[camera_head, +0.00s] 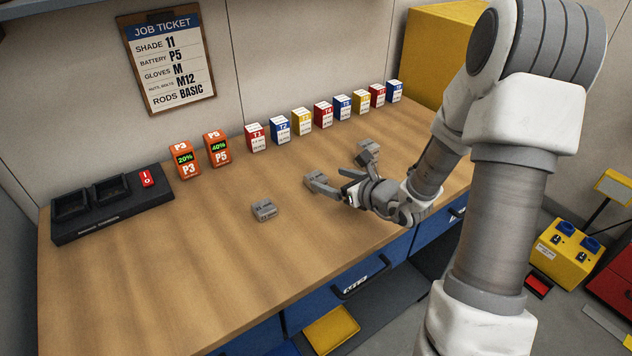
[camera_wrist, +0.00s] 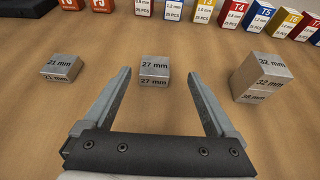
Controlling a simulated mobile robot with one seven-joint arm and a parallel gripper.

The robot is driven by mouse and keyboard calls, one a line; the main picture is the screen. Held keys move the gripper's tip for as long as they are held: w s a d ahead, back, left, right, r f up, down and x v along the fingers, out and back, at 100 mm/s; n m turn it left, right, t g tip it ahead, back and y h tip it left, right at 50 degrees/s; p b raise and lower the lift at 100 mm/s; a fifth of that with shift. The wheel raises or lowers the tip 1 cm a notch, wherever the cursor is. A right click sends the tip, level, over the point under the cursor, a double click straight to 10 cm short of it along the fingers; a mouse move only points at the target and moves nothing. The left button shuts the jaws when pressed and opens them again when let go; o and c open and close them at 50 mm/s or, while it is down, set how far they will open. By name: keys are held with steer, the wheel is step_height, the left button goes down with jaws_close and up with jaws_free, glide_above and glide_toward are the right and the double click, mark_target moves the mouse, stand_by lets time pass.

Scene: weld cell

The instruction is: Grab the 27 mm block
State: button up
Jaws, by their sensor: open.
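The 27 mm block (camera_wrist: 154,72) is a small grey metal block with its size printed on its top and front. In the wrist view it appears between the tips of my open gripper (camera_wrist: 160,74), with a visible gap on each side. Neither finger appears to touch it. How far down the fingertips reach is hard to tell. In the head view, my gripper (camera_head: 335,182) is low over the bench, and the 27 mm block (camera_head: 312,179) lies at its fingertips, partly hidden.
A 21 mm block (camera_wrist: 62,68) lies to the left. To the right, a 32 mm block (camera_wrist: 266,66) appears stacked on a 38 mm block (camera_wrist: 256,98). Small labelled boxes (camera_head: 301,119) and orange batteries (camera_head: 217,148) line the back. The wooden bench (camera_head: 190,260) is clear at front left.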

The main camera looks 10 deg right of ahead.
mark_target(316, 176)
steer(key=shift+w+a+f, duration=0.3)
steer(key=shift+w, duration=0.3)
steer(key=x, duration=0.4)
steer(key=shift+s+a+f, duration=0.15)
steer(key=shift+a+f, duration=0.1)
steer(key=shift+a, duration=0.15)
steer(key=shift+w+a+f, duration=0.15)
steer(key=shift+w, duration=0.3)
jaws_close()
